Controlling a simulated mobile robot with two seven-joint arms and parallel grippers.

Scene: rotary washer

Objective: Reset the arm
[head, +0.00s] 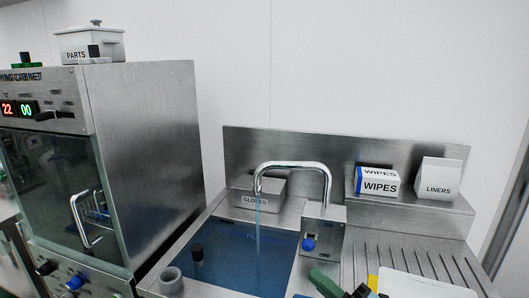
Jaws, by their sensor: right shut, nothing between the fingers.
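My right gripper (345,288) shows only in part at the bottom edge of the head view, in green and black. It is low in front of the sink, just below the faucet's control box (323,232). It is shut with nothing in it. The rest of my right arm is cut off by the frame edge. My left gripper is not in view.
A steel sink holds blue water (235,258), with a thin stream falling from the curved faucet (292,167). The drying cabinet (150,150) stands at the left. A GLOVES box (256,193), WIPES box (378,182) and LINERS box (438,179) stand behind. A white tray (420,287) lies right.

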